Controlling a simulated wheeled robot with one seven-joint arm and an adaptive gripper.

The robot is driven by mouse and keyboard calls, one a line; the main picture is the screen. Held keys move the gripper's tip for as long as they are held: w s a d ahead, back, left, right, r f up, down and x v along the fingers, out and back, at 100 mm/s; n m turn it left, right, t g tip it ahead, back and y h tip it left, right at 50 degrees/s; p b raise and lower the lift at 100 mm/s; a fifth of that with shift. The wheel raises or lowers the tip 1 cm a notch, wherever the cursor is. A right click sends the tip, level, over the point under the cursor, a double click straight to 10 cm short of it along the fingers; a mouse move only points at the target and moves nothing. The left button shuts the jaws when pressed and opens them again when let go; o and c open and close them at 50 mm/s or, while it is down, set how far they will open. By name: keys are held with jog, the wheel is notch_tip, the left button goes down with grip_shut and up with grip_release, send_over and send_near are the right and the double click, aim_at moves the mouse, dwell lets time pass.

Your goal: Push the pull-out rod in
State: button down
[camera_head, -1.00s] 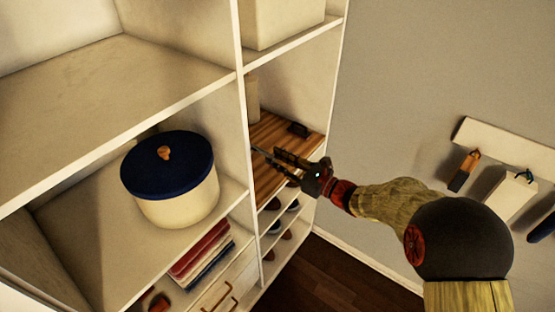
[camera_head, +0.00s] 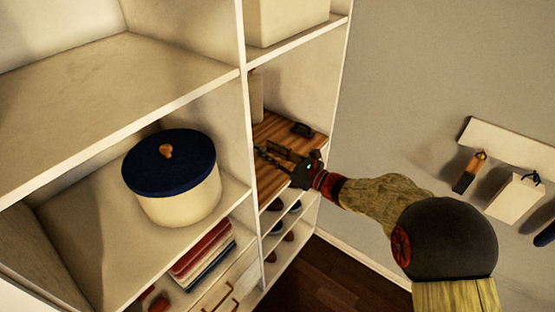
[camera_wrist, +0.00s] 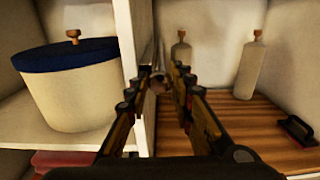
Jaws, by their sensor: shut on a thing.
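My gripper (camera_head: 264,153) is inside the right compartment of the white shelf unit, just right of the upright divider (camera_head: 246,110). In the wrist view, the two fingers (camera_wrist: 160,76) converge beside the divider's edge. They are shut on a small pale piece (camera_wrist: 159,68), which seems to be the end of the pull-out rod. Most of the rod is hidden by the fingers and the divider, so its full length cannot be told.
A cream pot with a blue lid (camera_head: 168,165) stands left of the divider. A wooden shelf board (camera_head: 272,184) bears a black-handled object (camera_head: 302,130) and pale bottles (camera_wrist: 249,70). Folded cloths (camera_head: 203,250) lie below. Tools hang on the right wall.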

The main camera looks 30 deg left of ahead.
jog(key=shift+r, duration=0.15)
jog(key=c, duration=2)
grip_release()
jog(key=o, duration=0.4)
jog(key=shift+a, duration=0.1)
jog(key=shift+o, duration=0.2)
jog(key=d, duration=1.2)
jog(key=shift+s, duration=0.4)
